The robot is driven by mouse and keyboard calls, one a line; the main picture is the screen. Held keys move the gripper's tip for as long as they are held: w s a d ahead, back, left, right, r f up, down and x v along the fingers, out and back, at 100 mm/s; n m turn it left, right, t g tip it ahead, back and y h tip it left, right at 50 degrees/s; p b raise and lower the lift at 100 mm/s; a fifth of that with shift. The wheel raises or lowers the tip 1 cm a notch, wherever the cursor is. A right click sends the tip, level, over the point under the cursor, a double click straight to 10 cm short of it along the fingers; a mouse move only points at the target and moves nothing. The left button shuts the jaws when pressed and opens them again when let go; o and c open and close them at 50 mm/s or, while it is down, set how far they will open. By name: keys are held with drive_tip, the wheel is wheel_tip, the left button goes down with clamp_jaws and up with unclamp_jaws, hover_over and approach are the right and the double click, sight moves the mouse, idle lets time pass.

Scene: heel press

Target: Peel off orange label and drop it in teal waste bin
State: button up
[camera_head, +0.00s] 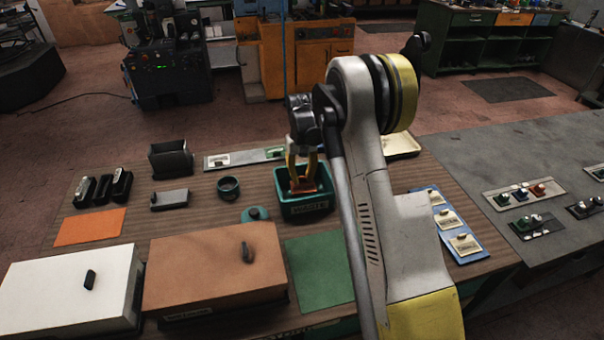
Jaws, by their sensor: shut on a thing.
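The teal waste bin (305,208), marked with a word that looks like "WASTE", stands on the brown table near the middle of the view. My gripper (303,180) points down over the bin, its yellow fingers at or just inside the opening. It is shut on a small orange piece, which looks like the orange label (303,188). The label shows at the fingertips, above or within the bin's mouth; its exact height is hard to tell. The bin's floor is hidden.
My arm covers the table right of the bin. A brown box (213,265), a white box (70,290) and a green mat (318,272) lie in front. An orange mat (90,226) lies left.

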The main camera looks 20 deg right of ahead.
drive_tip(key=shift+f, duration=0.75)
drive_tip(key=o, duration=1.5)
drive_tip(key=shift+r, duration=0.2)
drive_tip(key=shift+r+p, duration=1.4)
drive_tip(key=shift+r, duration=1.95)
